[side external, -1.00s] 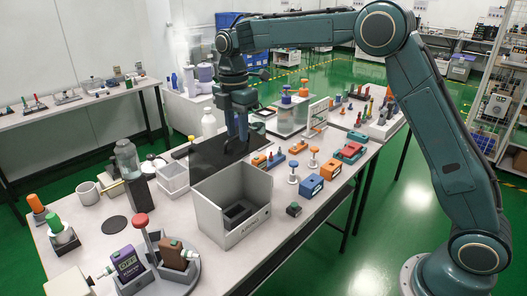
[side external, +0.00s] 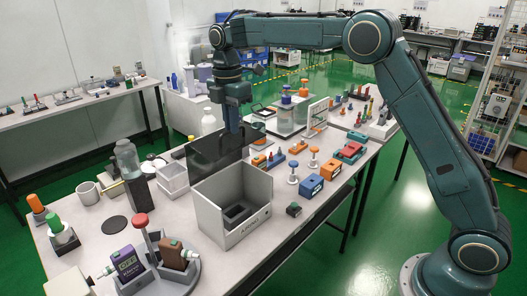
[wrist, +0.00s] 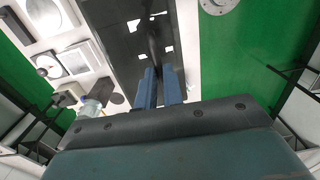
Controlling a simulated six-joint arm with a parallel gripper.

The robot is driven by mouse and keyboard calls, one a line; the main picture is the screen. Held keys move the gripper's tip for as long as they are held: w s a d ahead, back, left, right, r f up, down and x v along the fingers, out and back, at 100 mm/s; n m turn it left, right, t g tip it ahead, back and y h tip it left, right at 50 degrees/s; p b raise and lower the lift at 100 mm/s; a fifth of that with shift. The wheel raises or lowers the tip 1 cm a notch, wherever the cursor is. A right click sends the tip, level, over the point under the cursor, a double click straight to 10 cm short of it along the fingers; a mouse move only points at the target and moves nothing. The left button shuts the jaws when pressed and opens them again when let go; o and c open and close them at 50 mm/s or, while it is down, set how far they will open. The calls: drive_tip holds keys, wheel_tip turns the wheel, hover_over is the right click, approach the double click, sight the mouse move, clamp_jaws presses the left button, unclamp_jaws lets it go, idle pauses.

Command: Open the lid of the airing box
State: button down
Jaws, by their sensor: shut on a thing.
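The airing box (side external: 222,222) is a pale grey open-topped box in the middle of the table, with a dark recess inside. A dark, glossy panel that looks like its lid (side external: 205,160) rises steeply behind the box. My gripper (side external: 233,130) points down at the panel's upper right part. In the wrist view, the blue fingers (wrist: 159,88) are close together on a thin dark part (wrist: 153,45) in front of the dark panel (wrist: 120,45). The fingers partly hide the grip. I cannot tell how the panel joins the box.
White bins (side external: 172,178) and a glass jar (side external: 127,160) stand left of the panel. Orange and blue blocks (side external: 311,186) stand to the right. The table's right front strip is fairly clear.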

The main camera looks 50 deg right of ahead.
sight(218, 134)
drive_tip(key=shift+w+r, duration=0.15)
drive_tip(key=shift+w, duration=0.9)
drive_tip(key=shift+w+r, duration=0.2)
drive_tip(key=shift+w, duration=0.85)
drive_tip(key=shift+w+r, duration=0.15)
drive_tip(key=shift+w, duration=0.9)
drive_tip(key=c, duration=1.5)
unclamp_jaws()
drive_tip(key=shift+w, duration=0.1)
drive_tip(key=shift+c, duration=0.2)
drive_tip(key=shift+r, duration=0.1)
drive_tip(key=shift+s, duration=0.35)
